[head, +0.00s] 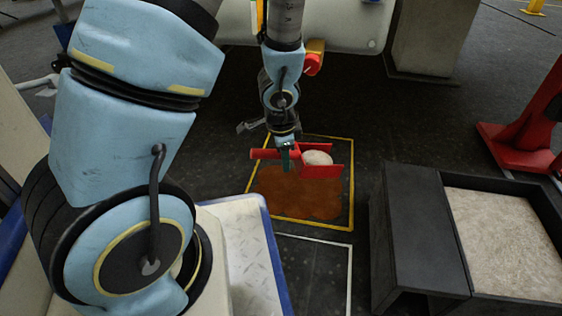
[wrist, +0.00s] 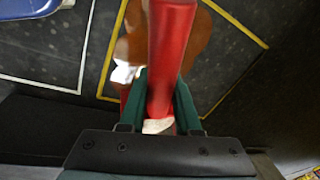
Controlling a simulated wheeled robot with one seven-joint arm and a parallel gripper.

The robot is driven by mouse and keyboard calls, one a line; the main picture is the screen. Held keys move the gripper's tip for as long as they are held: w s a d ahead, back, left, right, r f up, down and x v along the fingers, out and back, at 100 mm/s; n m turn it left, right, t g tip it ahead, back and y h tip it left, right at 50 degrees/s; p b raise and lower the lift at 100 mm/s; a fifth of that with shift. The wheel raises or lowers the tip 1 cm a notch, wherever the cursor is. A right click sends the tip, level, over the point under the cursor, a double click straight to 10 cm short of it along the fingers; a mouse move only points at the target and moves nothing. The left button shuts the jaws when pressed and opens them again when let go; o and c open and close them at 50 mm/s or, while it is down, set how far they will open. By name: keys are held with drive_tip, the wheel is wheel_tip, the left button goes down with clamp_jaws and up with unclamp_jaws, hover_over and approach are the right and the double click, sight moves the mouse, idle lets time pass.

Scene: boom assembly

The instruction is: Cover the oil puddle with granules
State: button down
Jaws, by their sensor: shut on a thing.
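The orange-brown oil puddle (head: 300,195) lies on the dark floor inside a yellow outlined square. A red scoop (head: 322,171) holds a pale heap of granules (head: 317,158) above the far part of the puddle. My gripper (head: 289,158) is shut on the scoop's red handle, which also shows between the green fingers in the wrist view (wrist: 172,60). Part of the puddle shows behind the handle in the wrist view (wrist: 197,40). No granules are visible on the puddle; the scoop hides its far part. More granules (head: 505,240) fill a dark bin (head: 415,225) at the right.
A white outlined area (head: 315,270) lies empty on the floor in front of the puddle. A red stand (head: 515,148) is at the right edge. A concrete block (head: 432,40) stands at the back. Dark floor between the puddle and bin is clear.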

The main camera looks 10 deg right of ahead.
sight(299, 150)
drive_tip(key=shift+d+r+y+p, duration=0.65)
drive_tip(key=shift+y+p, duration=0.05)
drive_tip(key=shift+y, duration=0.1)
drive_tip(key=y+p, duration=0.1)
drive_tip(key=p, duration=0.1)
drive_tip(key=d+r+y+p, duration=0.1)
drive_tip(key=p, duration=0.2)
drive_tip(key=shift+d+m+y, duration=0.3)
drive_tip(key=d+r+y+p, duration=0.1)
drive_tip(key=y+p, duration=0.1)
drive_tip(key=shift+d+p, duration=0.3)
drive_tip(key=shift+p, duration=0.1)
drive_tip(key=shift+w+a+f+b, duration=0.15)
drive_tip(key=shift+a+b, duration=0.2)
drive_tip(key=shift+a, duration=0.05)
drive_tip(key=w+a+b, duration=0.2)
drive_tip(key=w+a, duration=0.4)
drive_tip(key=a, duration=0.7)
drive_tip(key=shift+w+a+b, duration=0.2)
drive_tip(key=shift+a+b, duration=0.1)
drive_tip(key=shift+a, duration=0.1)
